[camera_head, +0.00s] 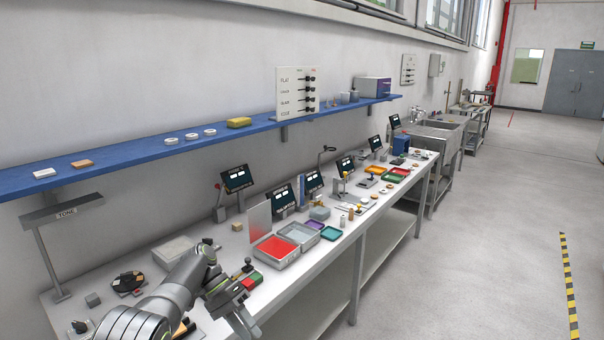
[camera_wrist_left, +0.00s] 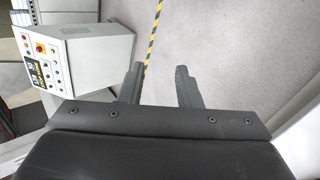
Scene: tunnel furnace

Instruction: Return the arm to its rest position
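One jointed grey arm of mine comes in from the lower left in the head view, its links over the near end of the workbench (camera_head: 318,262). I take it as my left arm; its fingertips cannot be made out clearly there. In the left wrist view my left gripper (camera_wrist_left: 158,84) has its two dark fingers spread apart. Nothing is between them, only grey floor behind. My right gripper is in neither view.
A blue shelf (camera_head: 135,154) runs along the wall above the bench. A red tray (camera_head: 275,250), a grey tray (camera_head: 299,235) and small screens crowd the bench. Open floor lies to the right. A white control cabinet (camera_wrist_left: 88,62) and striped floor tape (camera_wrist_left: 154,38) show in the left wrist view.

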